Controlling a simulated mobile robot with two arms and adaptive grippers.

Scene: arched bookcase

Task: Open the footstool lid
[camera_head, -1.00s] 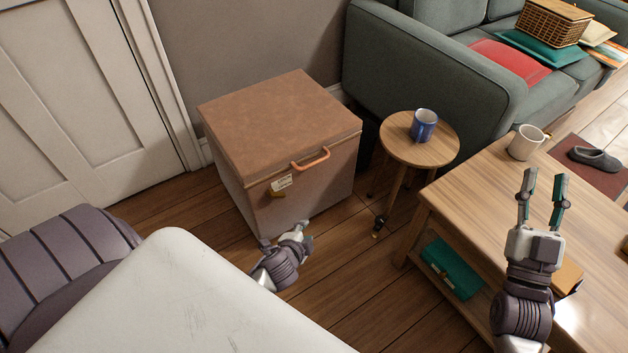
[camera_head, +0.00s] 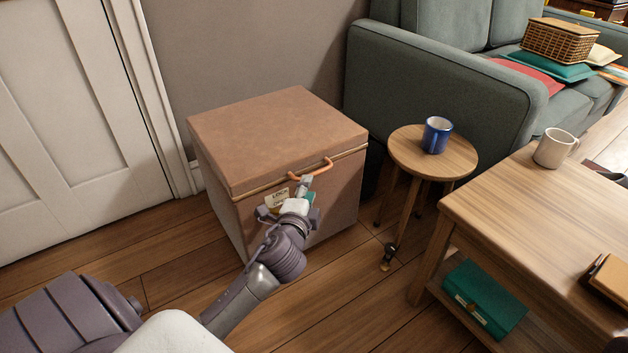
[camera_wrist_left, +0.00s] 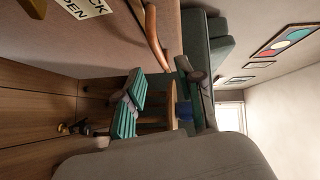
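The footstool (camera_head: 290,215) is a brown leather box with a closed lid (camera_head: 275,135). An orange-brown loop handle (camera_head: 322,168) sits on the lid's front edge, and a paper label (camera_head: 277,198) hangs below it. My left gripper (camera_head: 308,188) is just in front of and below the handle. In the left wrist view its teal-padded fingers (camera_wrist_left: 157,82) look apart, with the handle (camera_wrist_left: 152,40) close by their tips. Whether they touch the handle is unclear. Only a small grey piece shows at the bottom right corner, perhaps my right gripper (camera_head: 617,343).
A round side table (camera_head: 455,160) with a blue mug (camera_head: 436,135) stands right of the footstool, before a green sofa (camera_head: 440,85). A wooden coffee table (camera_head: 520,200) with a white mug (camera_head: 555,148) is at the right. A white door (camera_head: 70,130) is at the left.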

